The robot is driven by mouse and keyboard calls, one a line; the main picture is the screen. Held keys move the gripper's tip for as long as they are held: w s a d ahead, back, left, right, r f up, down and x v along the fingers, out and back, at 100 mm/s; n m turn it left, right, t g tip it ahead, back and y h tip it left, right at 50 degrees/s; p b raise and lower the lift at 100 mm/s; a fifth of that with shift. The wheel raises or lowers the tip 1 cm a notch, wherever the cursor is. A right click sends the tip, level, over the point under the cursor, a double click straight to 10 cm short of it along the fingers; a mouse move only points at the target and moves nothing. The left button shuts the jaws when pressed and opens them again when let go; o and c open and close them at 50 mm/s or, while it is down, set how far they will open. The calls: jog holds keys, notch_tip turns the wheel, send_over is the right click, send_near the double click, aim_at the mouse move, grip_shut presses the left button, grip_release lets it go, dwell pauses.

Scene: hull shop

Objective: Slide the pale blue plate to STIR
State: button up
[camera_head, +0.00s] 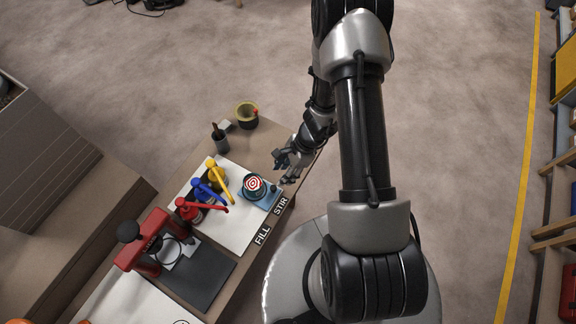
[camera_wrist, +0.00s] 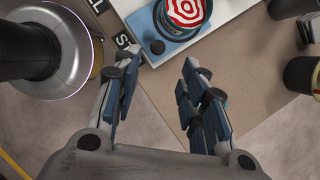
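The pale blue plate (camera_head: 268,198) lies on the white board beside the STIR label (camera_head: 281,206). A dark pot (camera_head: 253,187) with red and white rings in its top stands on it. The STIR label (camera_wrist: 123,41) is partly covered by my left finger there. My gripper (camera_head: 284,169) is open and empty, close to the plate's end. In the wrist view my gripper (camera_wrist: 155,72) has its fingers apart, short of the plate.
The FILL label (camera_head: 262,235) is further along the same edge. Red (camera_head: 188,210), blue (camera_head: 203,190) and yellow (camera_head: 215,172) dispensers stand behind the pot. A red machine (camera_head: 150,240) is at lower left. A dark container (camera_head: 220,140) and a yellow-rimmed pot (camera_head: 246,115) stand at the far end.

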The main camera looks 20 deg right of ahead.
jog(key=v, duration=0.3)
jog(key=shift+d+r, duration=0.15)
jog(key=shift+r, duration=0.1)
jog(key=shift+r, duration=0.1)
jog(key=a+r+n+t, duration=0.1)
jog(key=a+r+n, duration=0.3)
jog(key=r, duration=0.8)
jog(key=a+r+n, duration=0.2)
jog(key=r+n, duration=0.4)
jog(key=r, duration=0.6)
jog(key=s+d+r+n+t+h, duration=0.1)
jog(key=s+r+n+h, duration=0.3)
jog(key=s+r+n, duration=0.5)
jog(key=s+r+t, duration=0.1)
jog(key=s+r, duration=0.3)
jog(key=s, duration=0.2)
jog(key=shift+s+d+r+n+t, duration=0.2)
jog(key=shift+d+r+n+t, duration=0.05)
jog(key=shift+r+n+t, duration=0.15)
jog(key=shift+d, duration=0.1)
jog(key=shift+c, duration=0.7)
